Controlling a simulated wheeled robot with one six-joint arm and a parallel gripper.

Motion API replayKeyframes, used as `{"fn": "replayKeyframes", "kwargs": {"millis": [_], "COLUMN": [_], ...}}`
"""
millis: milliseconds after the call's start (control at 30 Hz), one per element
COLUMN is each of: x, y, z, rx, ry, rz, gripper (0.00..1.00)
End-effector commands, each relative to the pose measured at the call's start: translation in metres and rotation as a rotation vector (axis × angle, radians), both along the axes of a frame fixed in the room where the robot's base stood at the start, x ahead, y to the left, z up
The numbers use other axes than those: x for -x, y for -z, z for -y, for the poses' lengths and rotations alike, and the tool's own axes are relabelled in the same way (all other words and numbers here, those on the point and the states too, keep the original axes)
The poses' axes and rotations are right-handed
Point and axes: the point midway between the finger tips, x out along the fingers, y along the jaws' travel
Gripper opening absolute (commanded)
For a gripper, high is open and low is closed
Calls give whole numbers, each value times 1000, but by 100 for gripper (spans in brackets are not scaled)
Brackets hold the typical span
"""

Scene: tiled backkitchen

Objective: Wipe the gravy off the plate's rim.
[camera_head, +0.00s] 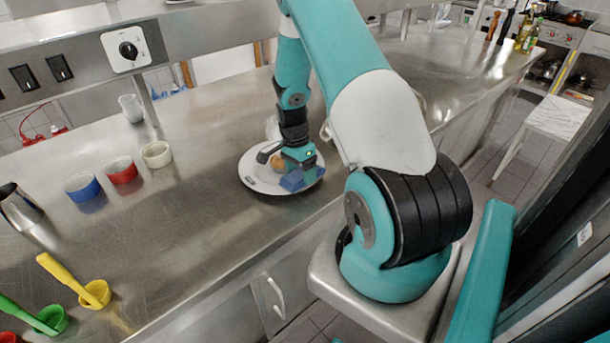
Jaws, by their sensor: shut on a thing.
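A white plate (262,187) lies on the steel counter, in the middle of the view. A brownish piece of food (277,161) is on it, partly hidden by my gripper. A small dark mark (251,180) shows on the plate's left rim; I cannot tell whether it is gravy. My gripper (289,171) points down over the plate's right part and is shut on a blue sponge-like block (292,181). The block is at the plate's near right side; I cannot tell if it touches the rim. The plate's far right part is hidden behind my arm.
Blue (82,187), red (122,171) and cream (156,154) bowls stand left of the plate. Yellow (95,292) and green (48,320) ladles lie at the front left. A white jug (131,108) stands behind. The counter (190,220) between the bowls and plate is clear.

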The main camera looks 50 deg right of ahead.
Motion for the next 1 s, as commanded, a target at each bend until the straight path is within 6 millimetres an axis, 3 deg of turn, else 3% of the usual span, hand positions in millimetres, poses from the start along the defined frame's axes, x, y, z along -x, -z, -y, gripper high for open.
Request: {"fn": "replayKeyframes", "kwargs": {"millis": [367, 1000], "x": [-1, -11], "y": [0, -59], "z": [-1, 2], "rx": [-3, -1], "ry": [-3, -1], "rz": [0, 0], "gripper": [50, 50]}}
